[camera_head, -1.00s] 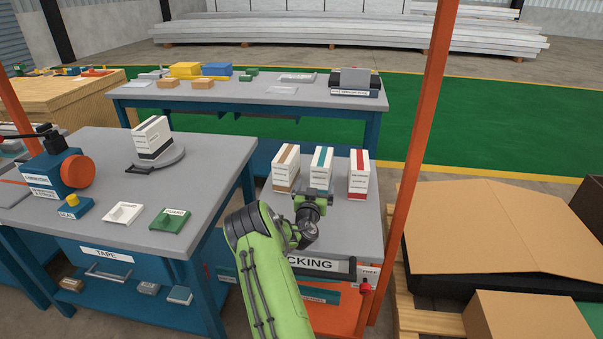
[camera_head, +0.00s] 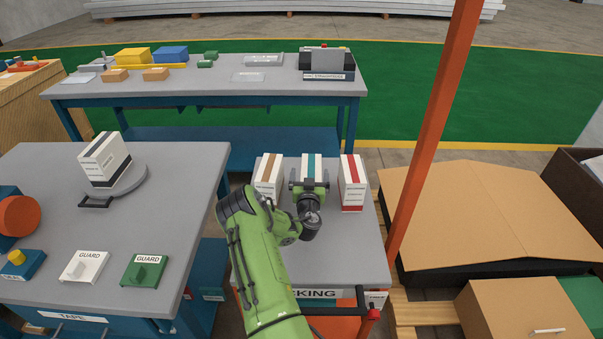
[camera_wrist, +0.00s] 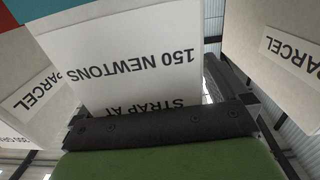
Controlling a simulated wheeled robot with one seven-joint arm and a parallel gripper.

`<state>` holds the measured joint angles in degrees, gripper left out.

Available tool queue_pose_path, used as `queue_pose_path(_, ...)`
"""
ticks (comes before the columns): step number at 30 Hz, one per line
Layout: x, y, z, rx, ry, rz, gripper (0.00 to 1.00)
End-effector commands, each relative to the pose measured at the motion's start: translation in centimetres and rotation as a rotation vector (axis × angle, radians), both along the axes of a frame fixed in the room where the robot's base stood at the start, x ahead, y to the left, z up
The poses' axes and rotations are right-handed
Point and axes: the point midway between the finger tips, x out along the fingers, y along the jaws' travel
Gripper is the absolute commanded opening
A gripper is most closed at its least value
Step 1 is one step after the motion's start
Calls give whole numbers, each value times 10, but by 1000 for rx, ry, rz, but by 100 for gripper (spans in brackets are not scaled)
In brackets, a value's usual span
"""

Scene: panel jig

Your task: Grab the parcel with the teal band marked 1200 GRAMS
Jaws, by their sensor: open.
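The parcel with the teal band (camera_head: 311,168) stands upright in the middle of a row of three on the packing bench. Its lower front is hidden behind my gripper (camera_head: 309,188), and I cannot read 1200 GRAMS on it. My gripper is open, close in front of this parcel. In the wrist view, a white parcel face (camera_wrist: 125,60) reading "150 NEWTONS" and "STRAP AT" upside down stands just past the dark gripper body (camera_wrist: 160,125). I cannot tell whether the fingers straddle it.
A brown-banded parcel (camera_head: 265,182) stands close on the left and a red-banded one (camera_head: 352,184) on the right. An orange post (camera_head: 435,130) rises right of the packing bench (camera_head: 345,250). Another parcel (camera_head: 104,158) sits on a round stand on the left bench.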

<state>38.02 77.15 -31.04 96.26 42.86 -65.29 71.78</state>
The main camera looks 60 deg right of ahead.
Motion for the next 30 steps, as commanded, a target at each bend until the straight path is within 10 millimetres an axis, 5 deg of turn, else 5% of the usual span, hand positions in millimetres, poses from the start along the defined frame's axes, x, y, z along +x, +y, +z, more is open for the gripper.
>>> queue_pose_path(6,-1,-1,0,-1,0,-1,100)
queue_pose_path(25,0,0,0,-1,-2,0,4)
queue_pose_path(30,0,-1,4,-10,-2,2,0)
